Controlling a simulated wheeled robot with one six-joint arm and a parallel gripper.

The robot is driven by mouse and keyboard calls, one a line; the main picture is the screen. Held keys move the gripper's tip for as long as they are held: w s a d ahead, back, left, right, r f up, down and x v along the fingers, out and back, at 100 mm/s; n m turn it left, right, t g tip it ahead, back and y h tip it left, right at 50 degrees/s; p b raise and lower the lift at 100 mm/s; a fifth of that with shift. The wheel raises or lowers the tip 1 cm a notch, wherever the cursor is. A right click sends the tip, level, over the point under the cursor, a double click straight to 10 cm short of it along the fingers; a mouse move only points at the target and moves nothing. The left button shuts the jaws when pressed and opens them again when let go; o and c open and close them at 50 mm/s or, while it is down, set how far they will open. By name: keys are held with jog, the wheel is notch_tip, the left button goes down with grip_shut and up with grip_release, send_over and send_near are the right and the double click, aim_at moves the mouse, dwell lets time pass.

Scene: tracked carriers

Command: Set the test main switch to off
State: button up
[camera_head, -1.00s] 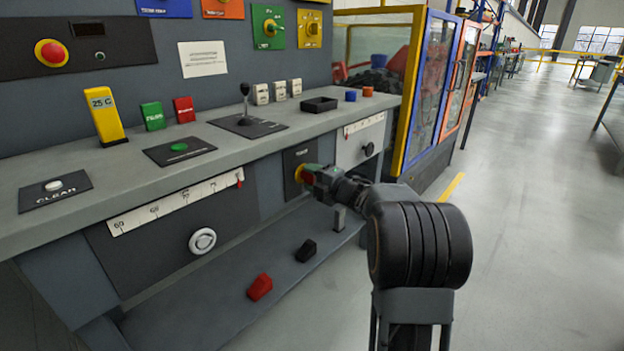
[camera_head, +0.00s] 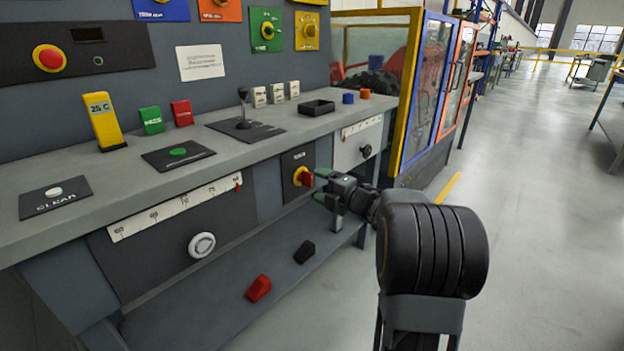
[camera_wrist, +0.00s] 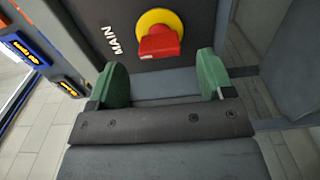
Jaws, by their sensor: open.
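The main switch (camera_head: 304,177) is a red handle on a yellow round base, on a dark panel at the front of the bench. In the wrist view the red handle (camera_wrist: 159,42) sits ahead of my fingers, beside the label "MAIN". My gripper (camera_head: 322,183) is just right of the switch in the head view. In the wrist view its two green fingers (camera_wrist: 162,80) are spread apart with nothing between them. The handle is beyond the fingertips and a gap shows between. Part of the yellow base is hidden behind the handle.
Red (camera_head: 259,288) and black (camera_head: 304,252) blocks lie on the lower shelf. The bench top (camera_head: 235,148) overhangs the switch. Open floor lies to the right.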

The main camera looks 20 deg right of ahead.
jog(key=p+v, duration=0.2)
jog(key=v, duration=0.7)
jog(key=shift+s, duration=0.15)
jog(key=shift+r, duration=0.15)
jog(key=a+r+m+g+h+p, duration=0.25)
jog(key=r+m+h+p, duration=0.9)
jog(key=r+p, duration=0.85)
jog(key=s+a+r+m+g+y+p, duration=0.2)
jog(key=s+a+r+m+g+p, duration=0.3)
jog(key=s+a+p, duration=0.2)
jog(key=s+a+r+m+g+y+p, duration=0.2)
jog(key=s+a+r+m+g+p, duration=0.3)
jog(key=s+a+p, duration=0.3)
jog(key=s+r+m+p, duration=0.1)
jog(key=s+p, duration=0.1)
jog(key=p, duration=0.1)
jog(key=shift+s+a+p, duration=0.35)
jog(key=shift+s, duration=0.05)
jog(key=shift+d+r+m, duration=0.15)
jog(key=shift+m, duration=0.1)
